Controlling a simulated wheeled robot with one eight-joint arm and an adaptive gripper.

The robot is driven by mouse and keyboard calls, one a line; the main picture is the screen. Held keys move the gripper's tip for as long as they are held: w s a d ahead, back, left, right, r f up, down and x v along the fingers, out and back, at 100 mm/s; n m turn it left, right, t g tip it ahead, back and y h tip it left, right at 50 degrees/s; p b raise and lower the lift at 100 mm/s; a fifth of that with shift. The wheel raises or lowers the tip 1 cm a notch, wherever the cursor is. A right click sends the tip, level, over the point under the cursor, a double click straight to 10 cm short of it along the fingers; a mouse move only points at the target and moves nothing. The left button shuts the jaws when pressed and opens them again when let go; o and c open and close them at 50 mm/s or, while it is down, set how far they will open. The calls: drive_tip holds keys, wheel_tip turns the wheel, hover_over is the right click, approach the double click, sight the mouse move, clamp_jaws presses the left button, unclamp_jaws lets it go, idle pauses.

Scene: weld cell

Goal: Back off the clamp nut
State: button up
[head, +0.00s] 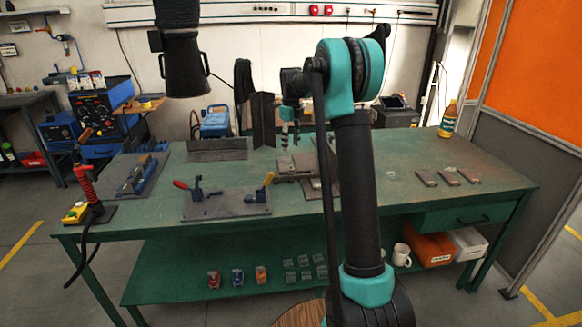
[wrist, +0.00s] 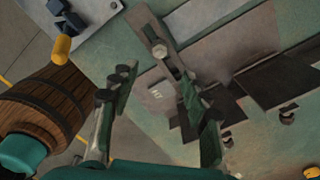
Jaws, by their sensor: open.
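A pale clamp nut (wrist: 160,51) sits on a grey clamp bar (wrist: 150,30) in the wrist view. In the head view the clamp (head: 290,168) is on the green bench, beside a dark upright angle plate; the nut is too small to make out there. My gripper (wrist: 158,100) is open, with its two fingers apart and nothing between them. The nut lies beyond the fingertips, near the line between them, and is not touched. In the head view my gripper (head: 289,130) hangs above the bench, just over the clamp.
A fixture plate (head: 226,204) with red- and yellow-handled toggle clamps lies left of the clamp. A wooden barrel (wrist: 48,105) shows at the wrist view's left. The bench's front right is clear.

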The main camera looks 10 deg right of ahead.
sight(291, 166)
wheel_tip(291, 166, down, 11)
drive_tip(key=shift+r, duration=0.1)
idle(0.3)
clamp_jaws()
